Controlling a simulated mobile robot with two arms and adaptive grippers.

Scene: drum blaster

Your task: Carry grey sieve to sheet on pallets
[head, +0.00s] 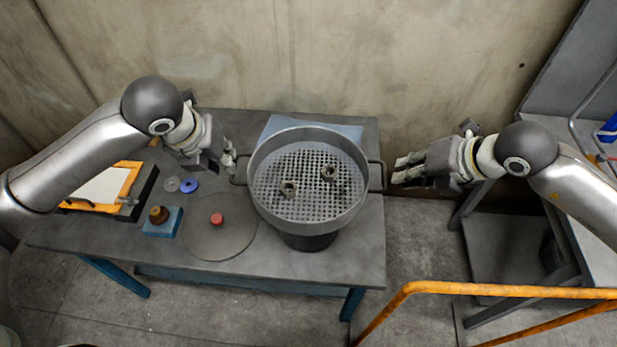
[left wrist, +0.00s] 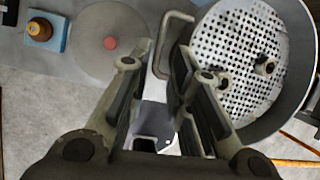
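The grey sieve (head: 262,160) is a round pan with a perforated floor and a loop handle on each side. It sits level over a dark cylinder (head: 306,241) on the table, with two nuts (head: 289,189) inside. My left gripper (head: 229,158) is at its left handle; in the left wrist view the open fingers (left wrist: 155,68) stand either side of the handle (left wrist: 176,16), contact unclear. My right gripper (head: 396,169) is open and empty, just right of the right handle (head: 378,177). I see no sheet on pallets.
The grey table (head: 345,262) also holds a round lid with a red knob (head: 217,220), a brown-topped object on a blue block (head: 162,222), small discs (head: 189,185) and an orange frame (head: 132,174). An orange rail (head: 470,289) crosses at lower right. A concrete wall stands behind.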

